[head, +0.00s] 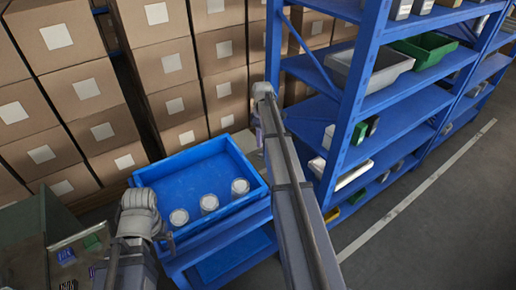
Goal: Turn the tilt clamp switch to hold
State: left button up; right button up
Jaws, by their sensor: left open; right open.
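My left gripper (168,240) is at the lower left, beside the near left corner of a blue tray. It is open, small and partly hidden by its own wrist. My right gripper (259,128) is open at the end of the long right arm, right of the tray's far corner and left of the shelf. It is mostly hidden behind my arm. Neither gripper is seen holding anything. I cannot make out a tilt clamp switch in this view.
The blue tray (182,158) holds three pale-topped round items on a blue stand. Stacked cardboard boxes (165,63) fill the back. A blue shelf rack (352,95) with bins stands at right. A dark green machine (30,235) is at lower left. Grey floor is clear at lower right.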

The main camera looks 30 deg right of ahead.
aim_at(261, 154)
jog(key=shift+s, duration=0.1)
notch_tip(261, 154, down, 8)
jog(key=b, duration=0.8)
jog(key=shift+r, duration=0.1)
jog(key=shift+c, duration=0.3)
grip_shut()
